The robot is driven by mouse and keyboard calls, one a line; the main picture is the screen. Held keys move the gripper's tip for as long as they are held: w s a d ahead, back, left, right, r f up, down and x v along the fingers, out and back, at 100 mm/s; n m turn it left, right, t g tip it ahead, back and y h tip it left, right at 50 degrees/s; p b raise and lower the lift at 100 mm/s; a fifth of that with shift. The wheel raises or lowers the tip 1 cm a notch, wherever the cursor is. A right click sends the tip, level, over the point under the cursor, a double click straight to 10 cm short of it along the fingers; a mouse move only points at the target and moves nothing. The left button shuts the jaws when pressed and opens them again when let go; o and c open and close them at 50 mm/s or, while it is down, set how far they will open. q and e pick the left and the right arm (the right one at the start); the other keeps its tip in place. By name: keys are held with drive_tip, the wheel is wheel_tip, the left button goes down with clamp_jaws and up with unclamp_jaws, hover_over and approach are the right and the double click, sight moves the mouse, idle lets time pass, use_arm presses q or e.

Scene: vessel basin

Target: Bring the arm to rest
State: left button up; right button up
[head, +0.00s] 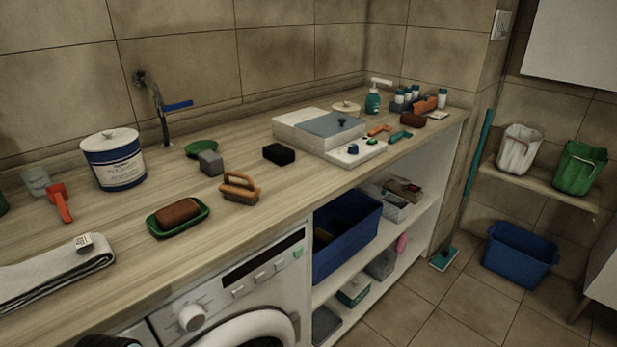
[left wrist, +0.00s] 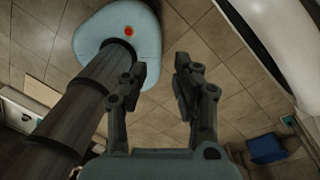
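My left gripper (left wrist: 160,75) shows in the left wrist view with its two dark fingers spread apart. Nothing is between the fingers, and tiled floor shows beyond them. The gripper is clear of any object. In the head view no gripper can be made out; only a dark rounded piece shows at the bottom left edge. My right gripper shows in neither view.
The wooden counter (head: 318,190) carries a green dish (head: 153,220) with a brown bar, a wooden brush (head: 240,190), a white tub (head: 113,160) and a folded towel (head: 50,277). Below are a washing machine (head: 235,300) and a shelf bin (head: 345,240). A blue bin (head: 519,255) stands on open floor.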

use_arm(q)
drive_tip(key=s+a+f+n+t+b, duration=0.1)
drive_tip(key=s+a+f+n+b, duration=0.2)
drive_tip(key=s+f+n, duration=0.6)
drive_tip(key=s+a+f+n+t+y+b, duration=0.1)
drive_tip(key=s+a+f+n+b, duration=0.2)
drive_tip(key=s+f+n, duration=0.6)
drive_tip(key=s+f+b, duration=0.2)
drive_tip(key=s+f, duration=0.4)
drive_tip(key=f, duration=0.6)
drive_tip(key=shift+f, duration=0.35)
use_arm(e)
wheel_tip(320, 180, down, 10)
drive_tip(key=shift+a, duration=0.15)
